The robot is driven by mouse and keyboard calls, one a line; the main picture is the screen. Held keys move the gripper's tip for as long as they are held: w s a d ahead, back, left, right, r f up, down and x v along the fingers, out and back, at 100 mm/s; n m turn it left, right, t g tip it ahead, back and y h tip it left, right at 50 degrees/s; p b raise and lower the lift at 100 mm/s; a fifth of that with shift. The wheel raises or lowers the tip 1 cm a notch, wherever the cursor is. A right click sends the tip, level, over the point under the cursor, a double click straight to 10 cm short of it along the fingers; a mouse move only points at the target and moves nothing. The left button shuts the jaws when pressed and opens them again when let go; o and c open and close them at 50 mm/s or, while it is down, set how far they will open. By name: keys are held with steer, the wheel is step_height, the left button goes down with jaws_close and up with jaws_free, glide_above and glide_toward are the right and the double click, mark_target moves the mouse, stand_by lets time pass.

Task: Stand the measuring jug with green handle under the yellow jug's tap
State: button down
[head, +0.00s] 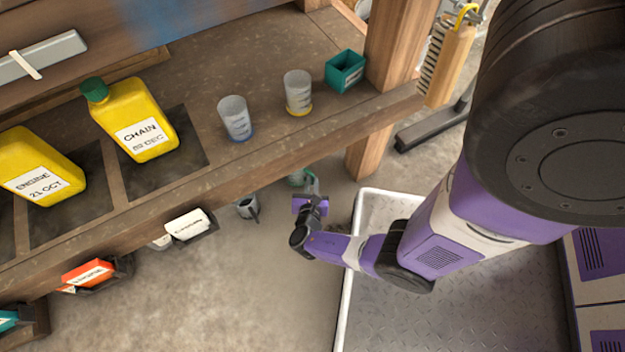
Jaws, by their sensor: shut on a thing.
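My gripper (311,203) is low in front of the bench edge, shut on a small, clear, green-tinted thing (303,180). This looks like the measuring jug with green handle, but the bench edge and my gripper hide much of it. A yellow jug (152,140) with a green cap and a label reading CHAIN lies or leans on the bench at left. A second yellow jug (35,160), labelled ENGINE, is at the far left, its top cut off by the frame. I cannot make out a tap on either jug. My gripper is to the right of both and lower.
A blue-based measuring cup (236,124), a yellow-based one (298,98) and a teal box (346,71) stand on the bench (285,148). A wooden post (397,45) rises at its right. A grey cup-like thing (247,207) and labelled boxes (187,226) show below the edge.

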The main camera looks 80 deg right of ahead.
steer(key=b+x, duration=0.1)
steer(key=x, duration=0.1)
steer(key=shift+d+f, duration=0.2)
steer(key=shift+w+f+b, duration=0.1)
steer(key=shift+f+b, duration=0.1)
steer(key=shift+b, duration=0.1)
steer(key=c, duration=1.5)
jaws_free()
steer(key=shift+o, duration=0.2)
